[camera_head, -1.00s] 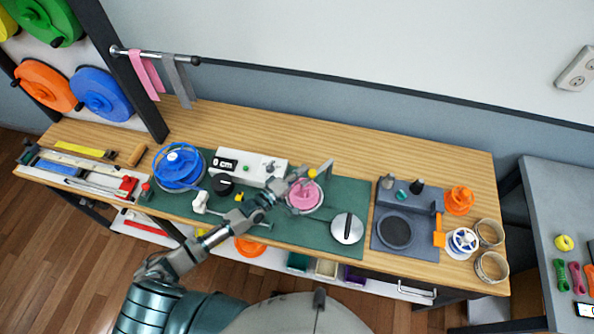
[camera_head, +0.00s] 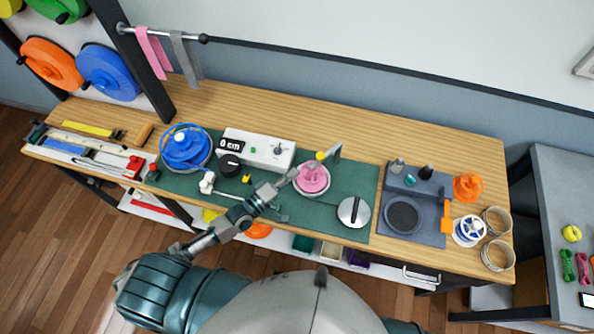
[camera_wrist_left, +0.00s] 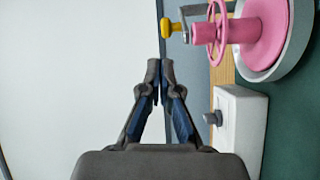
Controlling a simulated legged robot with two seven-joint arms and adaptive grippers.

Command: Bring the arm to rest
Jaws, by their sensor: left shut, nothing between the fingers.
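My left arm comes in from the lower left in the head view. Its gripper (camera_head: 285,180) is over the green mat (camera_head: 345,185), just left of the pink spool (camera_head: 312,178). In the left wrist view the gripper (camera_wrist_left: 155,68) is shut with its fingertips together and nothing between them. The pink spool also shows at the upper right of that view (camera_wrist_left: 265,30), apart from the fingers. My right gripper is not in view.
A white measuring box (camera_head: 258,150), a blue spool (camera_head: 186,148) and a silver disc (camera_head: 353,212) are on the mat. A dark station (camera_head: 428,222), an orange spool (camera_head: 467,186) and strap rolls stand to the right. The back of the wooden bench (camera_head: 330,125) is clear.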

